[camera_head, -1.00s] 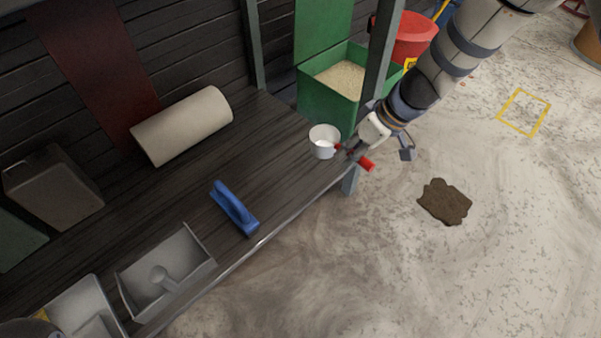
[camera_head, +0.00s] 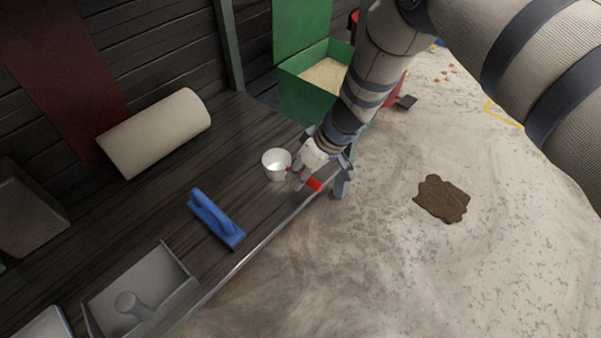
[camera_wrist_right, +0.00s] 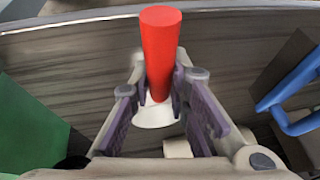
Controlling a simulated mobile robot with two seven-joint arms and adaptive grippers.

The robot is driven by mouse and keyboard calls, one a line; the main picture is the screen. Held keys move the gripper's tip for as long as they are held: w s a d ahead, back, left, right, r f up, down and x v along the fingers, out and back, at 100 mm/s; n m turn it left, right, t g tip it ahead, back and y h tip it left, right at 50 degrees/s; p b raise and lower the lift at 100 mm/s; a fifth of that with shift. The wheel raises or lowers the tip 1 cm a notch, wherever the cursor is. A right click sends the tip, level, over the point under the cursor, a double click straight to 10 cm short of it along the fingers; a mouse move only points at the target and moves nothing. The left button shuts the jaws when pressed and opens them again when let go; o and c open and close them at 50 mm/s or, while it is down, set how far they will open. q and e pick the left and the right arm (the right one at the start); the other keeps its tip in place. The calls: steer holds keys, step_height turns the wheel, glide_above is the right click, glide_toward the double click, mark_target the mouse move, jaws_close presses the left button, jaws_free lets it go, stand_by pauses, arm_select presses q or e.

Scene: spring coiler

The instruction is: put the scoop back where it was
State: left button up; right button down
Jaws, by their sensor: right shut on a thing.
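The scoop is a white cup (camera_head: 276,165) with a red handle (camera_head: 315,185). My right gripper (camera_head: 301,176) is shut on the red handle, and the cup shows at the gripper's left in the head view. The scoop is over the right end of the dark wooden bench (camera_head: 245,130), near its front edge. I cannot tell whether the cup touches the bench. In the right wrist view the red handle (camera_wrist_right: 161,50) stands between the fingers and partly hides the white cup (camera_wrist_right: 153,115). My left gripper is not in view.
A green bin (camera_head: 291,98) of pale grain stands beyond the bench's right end. On the bench are a blue handled tool (camera_head: 215,218), a beige roll (camera_head: 155,133) and a grey tray (camera_head: 170,258). Bare bench lies between scoop and blue tool. A brown patch (camera_head: 440,198) marks the floor.

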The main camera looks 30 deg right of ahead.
steer(key=c, duration=1.5)
jaws_free()
steer(key=shift+c, duration=0.2)
steer(key=shift+r, duration=0.1)
